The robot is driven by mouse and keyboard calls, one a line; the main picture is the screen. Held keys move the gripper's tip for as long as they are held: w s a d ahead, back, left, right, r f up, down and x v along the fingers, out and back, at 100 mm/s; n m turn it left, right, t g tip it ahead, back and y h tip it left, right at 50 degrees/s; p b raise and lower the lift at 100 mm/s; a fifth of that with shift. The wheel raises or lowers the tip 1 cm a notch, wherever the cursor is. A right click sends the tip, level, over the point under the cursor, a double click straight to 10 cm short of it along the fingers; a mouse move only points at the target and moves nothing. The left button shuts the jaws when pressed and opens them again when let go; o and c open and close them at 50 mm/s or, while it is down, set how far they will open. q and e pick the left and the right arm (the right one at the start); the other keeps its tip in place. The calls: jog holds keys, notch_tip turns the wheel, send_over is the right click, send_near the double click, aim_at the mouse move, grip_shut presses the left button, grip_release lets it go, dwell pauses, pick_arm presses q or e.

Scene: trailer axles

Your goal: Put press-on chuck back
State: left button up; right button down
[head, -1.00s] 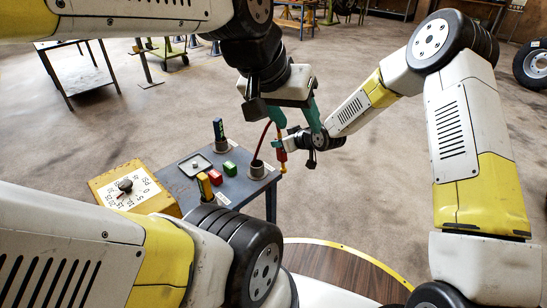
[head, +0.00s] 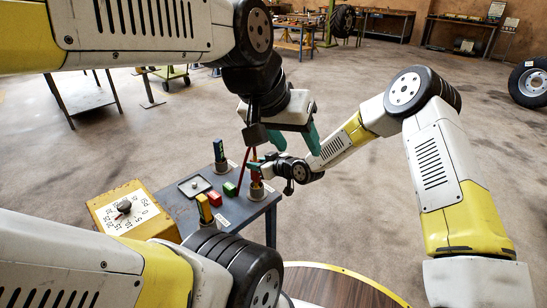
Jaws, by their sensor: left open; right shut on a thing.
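The press-on chuck (head: 256,181), a small red and yellow piece, stands about upright at the mouth of a grey round holder (head: 257,194) at the right corner of the blue-grey table (head: 237,212). Its red hose (head: 243,168) curves up beside it. My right gripper (head: 256,168) is shut on the chuck's upper part. I cannot tell how deep the chuck sits in the holder. My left gripper (head: 295,140) is open and empty, with its teal fingers just above and beside the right gripper.
A dark-handled tool (head: 219,150) stands in another holder at the table's back.

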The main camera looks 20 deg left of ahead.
jog(key=shift+f, duration=0.8)
jog(key=c, duration=1.2)
grip_release()
